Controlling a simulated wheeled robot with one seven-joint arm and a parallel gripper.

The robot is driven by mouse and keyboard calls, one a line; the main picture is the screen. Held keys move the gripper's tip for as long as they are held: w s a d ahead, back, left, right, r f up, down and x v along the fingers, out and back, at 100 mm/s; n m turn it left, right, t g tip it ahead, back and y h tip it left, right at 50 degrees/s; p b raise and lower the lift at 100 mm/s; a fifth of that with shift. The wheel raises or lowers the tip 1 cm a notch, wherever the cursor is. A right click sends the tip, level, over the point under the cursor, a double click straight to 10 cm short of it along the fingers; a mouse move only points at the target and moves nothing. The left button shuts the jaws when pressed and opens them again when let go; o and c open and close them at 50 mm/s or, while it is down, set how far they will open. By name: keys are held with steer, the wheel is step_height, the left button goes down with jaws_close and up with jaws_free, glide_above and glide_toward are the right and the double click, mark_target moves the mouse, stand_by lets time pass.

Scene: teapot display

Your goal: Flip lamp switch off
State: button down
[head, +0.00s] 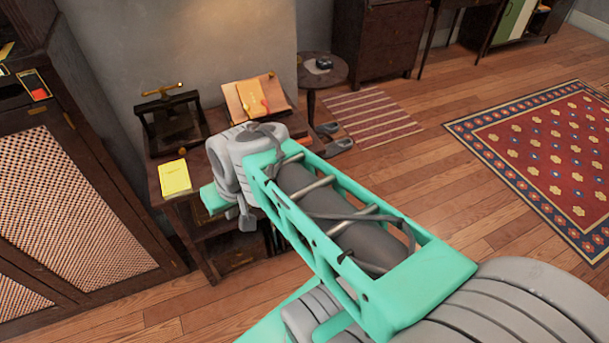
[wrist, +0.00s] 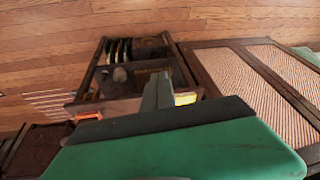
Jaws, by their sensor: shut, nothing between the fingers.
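I cannot make out a lamp or a lamp switch in either view; my arm covers part of the small dark table in the head view. My gripper (wrist: 158,90) shows in the wrist view as grey fingers held together, with nothing between them. In that view it overlaps the small table and its shelves, but I cannot tell how far it is from them. In the head view the fingers are hidden or too unclear to make out.
The table bears a dark press (head: 172,122), a yellow booklet (head: 174,178) and an open book (head: 250,97). A cabinet with woven panels (head: 75,205) stands at left. A round side table (head: 323,72) stands behind.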

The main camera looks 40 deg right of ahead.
steer(key=w+d+f+m+t+b, duration=0.3)
steer(key=d+f+m+b, duration=0.2)
steer(key=d+f+b, duration=0.5)
steer(key=w+d+f+m+t+b, duration=0.4)
steer(key=f+b, duration=0.4)
steer(key=f, duration=0.4)
steer(key=s+d+m+t+h+b, duration=0.2)
steer(key=d+m, duration=0.3)
steer(key=d, duration=0.3)
steer(key=s+d+f+m+t+h+b, duration=0.1)
steer(key=s+d+m+t+h+b, duration=0.1)
steer(key=d+m, duration=0.4)
steer(key=s+d+b, duration=0.1)
steer(key=d+b, duration=0.1)
steer(key=shift+s+f+h+b, duration=0.2)
steer(key=shift+f+h+b, duration=0.05)
steer(key=shift+h+b, duration=0.15)
steer(key=r+b+x, duration=0.1)
steer(key=b+x, duration=0.2)
steer(key=x, duration=1)
steer(key=shift+w, duration=0.55)
